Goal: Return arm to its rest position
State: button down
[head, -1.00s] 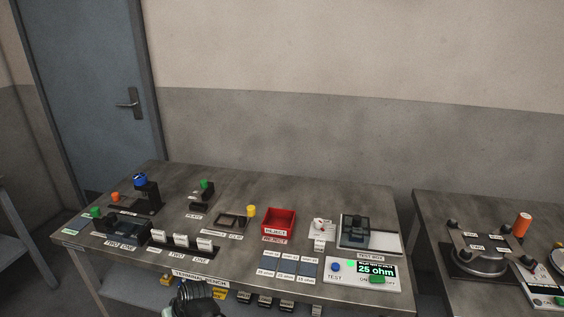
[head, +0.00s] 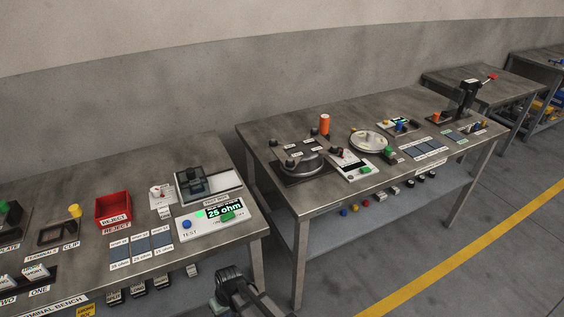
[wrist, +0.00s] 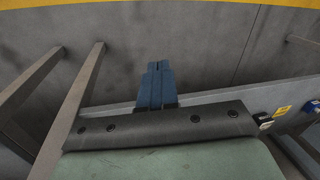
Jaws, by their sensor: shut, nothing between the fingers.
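My gripper (wrist: 155,86) shows in the wrist view as two blue fingers pressed together, with nothing between them. It hangs over bare grey floor, apart from any object. In the head view a dark part of my arm (head: 232,285) shows at the bottom middle, in front of the gap between two benches; the fingers cannot be made out there.
The terminal bench (head: 75,262) is at left, with a red reject bin (head: 113,209) and a test panel (head: 212,219) reading 25 ohm. A second bench (head: 262,135) with round fixtures stands right of it. Floor (head: 480,240) with a yellow line (head: 470,243) is clear at lower right.

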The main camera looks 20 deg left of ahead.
jog(key=w+d+f+m+g+h, duration=0.1)
jog(key=w+d+f+m, duration=0.15)
jog(key=d, duration=0.75)
jog(key=w+d+f+m, duration=0.1)
jog(key=d+f, duration=0.3)
jog(key=d, duration=0.6)
jog(key=w+d+f+m+g+h, duration=0.1)
jog(key=d+f+m, duration=0.15)
jog(key=d, duration=0.75)
jog(key=s+d+f+m+g, duration=0.1)
jog(key=s+d+m, duration=0.1)
jog(key=s+d, duration=0.5)
jog(key=s+d+f+m+g, duration=0.1)
jog(key=s+d, duration=0.5)
jog(key=d, duration=0.7)
jog(key=shift+s+d+f+m+g+y, duration=0.35)
jog(key=shift+f+m, duration=0.3)
jog(key=shift+m, duration=0.45)
